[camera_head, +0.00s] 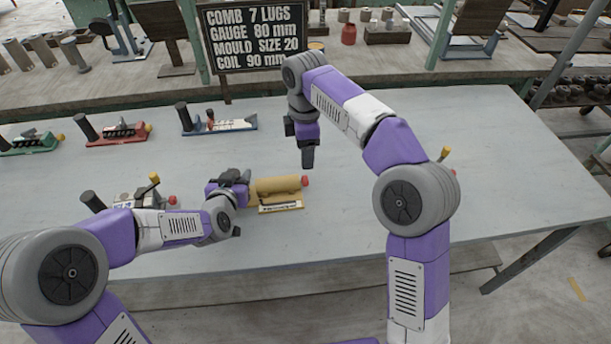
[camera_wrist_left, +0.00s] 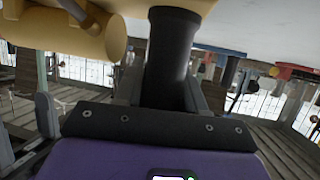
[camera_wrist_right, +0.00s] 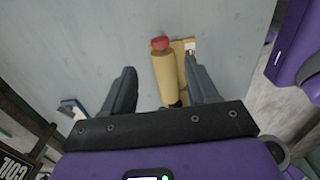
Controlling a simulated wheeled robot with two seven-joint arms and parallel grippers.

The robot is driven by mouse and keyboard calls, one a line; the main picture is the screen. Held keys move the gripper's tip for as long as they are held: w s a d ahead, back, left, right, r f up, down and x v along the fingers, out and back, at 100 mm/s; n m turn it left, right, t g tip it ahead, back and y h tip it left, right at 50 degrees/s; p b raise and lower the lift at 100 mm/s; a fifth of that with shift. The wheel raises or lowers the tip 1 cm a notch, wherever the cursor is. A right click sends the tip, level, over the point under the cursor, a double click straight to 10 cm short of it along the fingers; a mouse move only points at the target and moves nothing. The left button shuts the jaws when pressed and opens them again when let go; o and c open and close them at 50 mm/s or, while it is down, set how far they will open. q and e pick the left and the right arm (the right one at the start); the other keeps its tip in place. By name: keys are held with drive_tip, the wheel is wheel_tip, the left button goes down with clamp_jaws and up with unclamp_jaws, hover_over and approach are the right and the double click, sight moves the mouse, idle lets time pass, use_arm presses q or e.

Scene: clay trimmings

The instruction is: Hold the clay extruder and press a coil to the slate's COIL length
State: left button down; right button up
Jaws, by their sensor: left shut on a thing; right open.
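The clay extruder (camera_head: 276,185) is a yellow barrel with a red end, on the table in front of me. My left gripper (camera_head: 236,178) is shut on its black handle (camera_wrist_left: 172,60); the barrel also shows in the left wrist view (camera_wrist_left: 65,32). A pale scale strip (camera_head: 281,207) lies along the barrel's near side. My right gripper (camera_head: 307,162) is open, pointing down above and beyond the barrel's red end. In the right wrist view the barrel (camera_wrist_right: 165,75) shows between the open fingers, apart from them. The slate (camera_head: 258,40) reads COIL 90 mm.
Green (camera_head: 33,144), red (camera_head: 117,134) and blue (camera_head: 220,124) tools stand at the back left of the table. Another tool with a black handle (camera_head: 92,201) stands behind my left arm, partly hidden. The table (camera_head: 490,150) is mostly clear at right.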

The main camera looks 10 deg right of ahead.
sight(306, 177)
wheel_tip(306, 177, down, 10)
drive_tip(key=shift+f, duration=0.1)
idle(0.4)
clamp_jaws()
